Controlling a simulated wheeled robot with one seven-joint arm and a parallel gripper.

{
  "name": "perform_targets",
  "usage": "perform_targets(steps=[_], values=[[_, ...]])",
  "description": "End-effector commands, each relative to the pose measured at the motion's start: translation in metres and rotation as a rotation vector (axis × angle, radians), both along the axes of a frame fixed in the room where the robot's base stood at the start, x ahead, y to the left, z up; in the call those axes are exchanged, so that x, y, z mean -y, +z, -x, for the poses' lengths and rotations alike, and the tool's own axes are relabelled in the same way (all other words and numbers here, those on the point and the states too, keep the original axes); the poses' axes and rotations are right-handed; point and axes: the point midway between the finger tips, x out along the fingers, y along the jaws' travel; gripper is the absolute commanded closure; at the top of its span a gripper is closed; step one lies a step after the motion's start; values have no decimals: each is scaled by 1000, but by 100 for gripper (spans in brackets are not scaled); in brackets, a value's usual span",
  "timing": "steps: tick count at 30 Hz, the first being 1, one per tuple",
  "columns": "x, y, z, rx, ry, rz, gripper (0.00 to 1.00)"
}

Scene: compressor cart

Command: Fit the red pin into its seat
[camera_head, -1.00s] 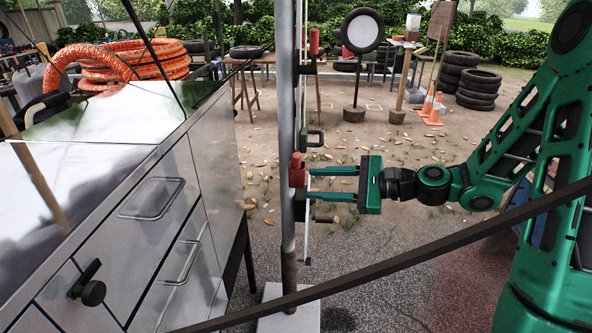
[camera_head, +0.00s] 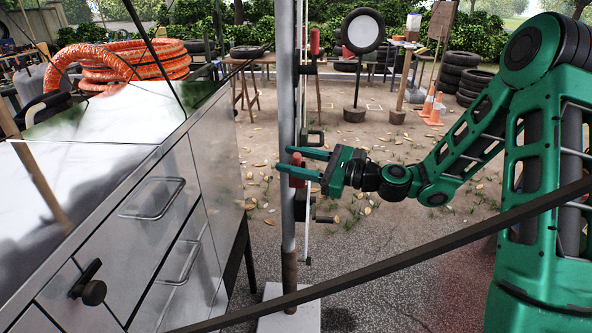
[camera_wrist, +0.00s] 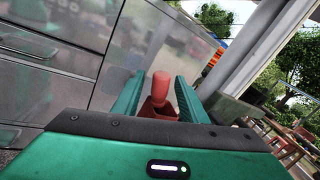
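The red pin (camera_head: 297,172) stands roughly upright at the grey metal post (camera_head: 287,90), right of the cabinet. My gripper (camera_head: 281,159) reaches in from the right, with one finger above and one below the pin in the head view. In the wrist view the pin (camera_wrist: 162,88) rises between the two green fingers, with a gap visible on its left. A red base part (camera_wrist: 156,108) shows below it. My gripper is open and not closed on the pin. The pin's lower end and its seat cannot be made out.
A metal cabinet (camera_head: 185,165) with bar handles stands close on the left. A dark bar (camera_head: 420,258) crosses the foreground. A thin white rod (camera_head: 308,215) and a small dark handle (camera_head: 325,219) are beside the post.

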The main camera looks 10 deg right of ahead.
Motion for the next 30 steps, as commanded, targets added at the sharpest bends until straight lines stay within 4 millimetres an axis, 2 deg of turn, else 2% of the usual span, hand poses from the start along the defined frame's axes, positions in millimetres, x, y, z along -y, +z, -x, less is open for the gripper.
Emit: perform_targets(steps=[6,14,15,18,20,30], values=[[-22,-1,-13,2,0,0,61],[-25,-1,-15,1,-1,0,61],[-24,-1,-15,1,-1,1,64],[-24,-1,-15,1,-1,0,87],[-24,-1,-15,1,-1,1,100],[-24,0,-15,2,-1,1,100]])
